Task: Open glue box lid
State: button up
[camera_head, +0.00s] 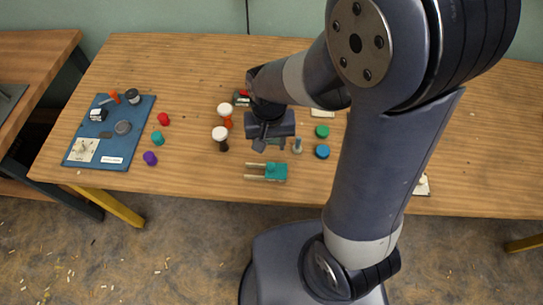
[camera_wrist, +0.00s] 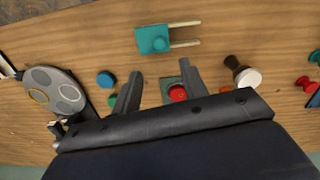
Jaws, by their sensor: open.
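My gripper (camera_wrist: 158,80) is open, with its two dark fingers apart and nothing held between them. Between the fingers in the wrist view is a small green box with a round red knob on top (camera_wrist: 178,93), which looks like the glue box. Its lid appears closed, and part of the box is hidden by my gripper. In the head view my gripper (camera_head: 269,146) points down over the middle of the table and mostly covers this spot. I cannot tell whether the fingers touch the box.
A teal block with two wooden prongs (camera_head: 276,172) lies near the front edge. White-topped goblet drums (camera_head: 220,133) stand to the left. Blue (camera_head: 322,151) and green (camera_head: 322,131) round pieces lie to the right. A blue board (camera_head: 125,148) with parts lies far left.

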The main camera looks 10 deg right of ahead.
aim_at(271, 166)
notch_tip(271, 166, down, 11)
jog(key=shift+s+d+r, duration=0.1)
dwell(0.6)
grip_shut()
dwell(0.4)
